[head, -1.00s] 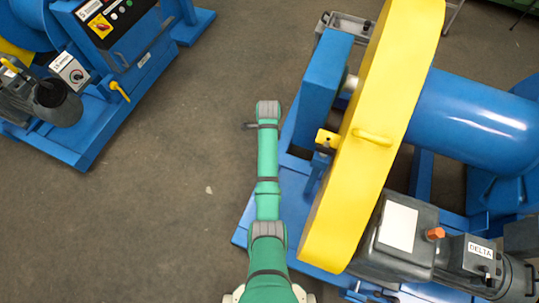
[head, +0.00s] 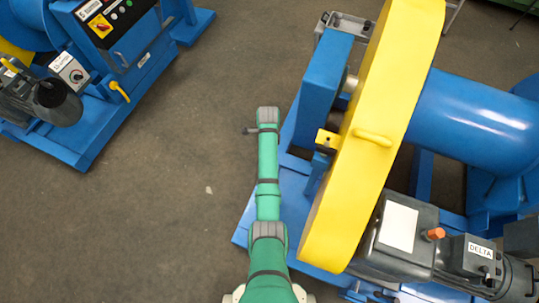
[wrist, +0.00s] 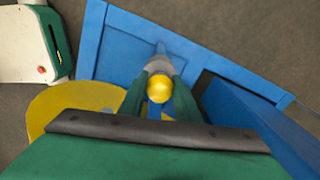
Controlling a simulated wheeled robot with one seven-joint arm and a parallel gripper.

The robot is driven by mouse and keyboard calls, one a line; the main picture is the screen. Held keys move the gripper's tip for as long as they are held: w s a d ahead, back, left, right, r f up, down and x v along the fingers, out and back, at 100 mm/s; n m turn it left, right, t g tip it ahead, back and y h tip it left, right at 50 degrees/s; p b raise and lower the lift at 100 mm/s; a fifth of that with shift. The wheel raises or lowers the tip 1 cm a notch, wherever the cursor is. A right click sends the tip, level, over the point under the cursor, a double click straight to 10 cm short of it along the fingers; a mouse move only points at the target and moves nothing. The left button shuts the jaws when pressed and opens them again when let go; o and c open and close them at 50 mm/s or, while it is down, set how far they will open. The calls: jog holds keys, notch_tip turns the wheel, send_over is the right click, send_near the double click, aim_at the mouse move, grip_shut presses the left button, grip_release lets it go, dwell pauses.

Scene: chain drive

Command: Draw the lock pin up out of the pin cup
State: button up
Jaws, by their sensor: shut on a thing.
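In the wrist view the lock pin shows its round yellow head (wrist: 159,90) between the two dark green fingers of my gripper (wrist: 159,78). My gripper is shut on it. A grey rounded piece (wrist: 158,65) lies just past the yellow head; I cannot tell whether it is the pin cup or part of the fingertips. The pin's lower part is hidden, so I cannot tell whether it is still in the cup. In the head view my green arm reaches forward beside the blue machine base (head: 291,185), and the pin and fingers are hidden there.
A large yellow guard (head: 372,115) with a handle stands just right of my arm. A blue upright (head: 318,90) and a yellow bracket (head: 327,138) are close by it. A grey motor (head: 405,235) is at lower right. Another blue machine (head: 110,95) stands upper left; floor between is clear.

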jog(key=shift+a, duration=0.15)
jog(key=shift+r, duration=0.15)
jog(key=shift+d+r, duration=0.2)
jog(key=shift+r, duration=4.7)
jog(key=shift+a, duration=0.1)
